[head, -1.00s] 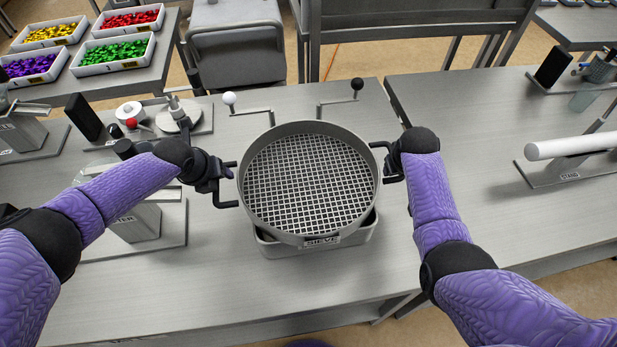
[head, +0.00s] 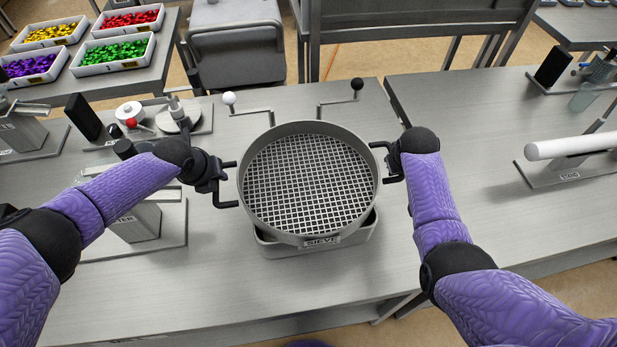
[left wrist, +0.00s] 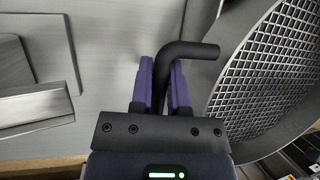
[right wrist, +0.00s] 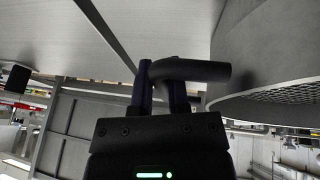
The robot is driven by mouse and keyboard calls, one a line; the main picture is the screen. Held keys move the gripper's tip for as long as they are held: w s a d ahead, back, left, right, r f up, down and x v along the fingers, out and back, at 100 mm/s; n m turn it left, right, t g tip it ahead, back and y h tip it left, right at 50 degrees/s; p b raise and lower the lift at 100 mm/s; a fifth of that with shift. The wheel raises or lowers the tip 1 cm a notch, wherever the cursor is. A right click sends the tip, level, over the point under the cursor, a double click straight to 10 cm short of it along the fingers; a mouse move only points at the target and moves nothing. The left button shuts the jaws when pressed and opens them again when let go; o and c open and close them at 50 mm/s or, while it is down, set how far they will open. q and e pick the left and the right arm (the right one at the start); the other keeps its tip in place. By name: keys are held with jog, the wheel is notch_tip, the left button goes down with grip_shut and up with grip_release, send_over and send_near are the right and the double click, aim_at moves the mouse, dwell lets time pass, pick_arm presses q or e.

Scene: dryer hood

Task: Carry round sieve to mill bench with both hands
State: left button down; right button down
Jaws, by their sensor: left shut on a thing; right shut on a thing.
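My left gripper (head: 216,178) is at the sieve's left side. In the left wrist view its fingers (left wrist: 163,85) are shut around the black bent handle (left wrist: 190,50). My right gripper (head: 394,165) is at the right side. In the right wrist view its fingers (right wrist: 160,90) are shut on the other handle (right wrist: 195,70), partly hidden.
Behind the sieve stand two levers with a white knob (head: 229,98) and a black knob (head: 357,84). Devices on plates stand at left. A white roller on a stand (head: 570,150) is on the right bench (head: 470,150). A gap separates the benches. Bins of coloured pieces (head: 115,52) stand far left.

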pick_arm(q)
jog(key=shift+r, duration=0.15)
pick_arm(e)
jog(key=shift+r, duration=0.1)
dwell(0.7)
